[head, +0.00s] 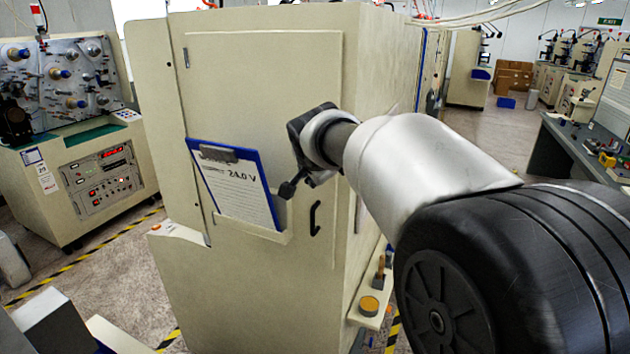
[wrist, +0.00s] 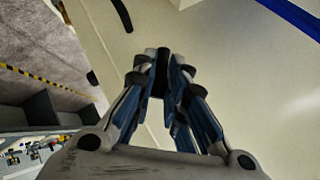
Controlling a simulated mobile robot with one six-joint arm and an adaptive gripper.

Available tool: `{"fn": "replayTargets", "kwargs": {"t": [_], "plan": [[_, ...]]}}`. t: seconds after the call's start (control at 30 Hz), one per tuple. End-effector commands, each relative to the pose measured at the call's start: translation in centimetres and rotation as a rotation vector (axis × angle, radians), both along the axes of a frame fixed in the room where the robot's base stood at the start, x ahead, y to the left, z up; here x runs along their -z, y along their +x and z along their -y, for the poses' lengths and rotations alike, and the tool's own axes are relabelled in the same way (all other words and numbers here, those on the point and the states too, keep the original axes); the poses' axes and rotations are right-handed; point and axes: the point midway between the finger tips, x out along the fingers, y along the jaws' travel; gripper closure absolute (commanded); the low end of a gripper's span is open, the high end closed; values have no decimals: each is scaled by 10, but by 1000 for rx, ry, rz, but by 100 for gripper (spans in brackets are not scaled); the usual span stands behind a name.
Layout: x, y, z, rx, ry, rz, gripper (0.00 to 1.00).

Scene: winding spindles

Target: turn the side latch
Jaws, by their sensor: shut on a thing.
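The cream machine cabinet (head: 264,80) stands in front of me with a flat door. My gripper (head: 303,160) is at the right part of this door, seen from behind in the head view. In the wrist view my gripper (wrist: 159,70) has its fingers closed in on a small dark piece, which I take for the side latch (wrist: 159,84). The fingers press it from both sides. Most of the latch is hidden by the fingers, and in the head view I cannot make it out clearly. Its turn angle cannot be told.
A black pull handle (head: 315,218) sits just below my gripper; it also shows in the wrist view (wrist: 122,14). A blue clipboard (head: 236,187) stands in a holder to the left. A ledge with an amber button (head: 369,305) juts out at lower right. Another machine (head: 75,150) stands left.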

Motion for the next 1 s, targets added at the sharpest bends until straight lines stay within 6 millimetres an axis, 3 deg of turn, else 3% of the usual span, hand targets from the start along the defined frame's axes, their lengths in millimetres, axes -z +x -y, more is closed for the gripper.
{"fn": "replayTargets", "kwargs": {"t": [0.6, 1.0], "plan": [[-5, 4, -9, 0, -505, -183, 100], [-3, 4, -11, 1, -648, -236, 100]]}}
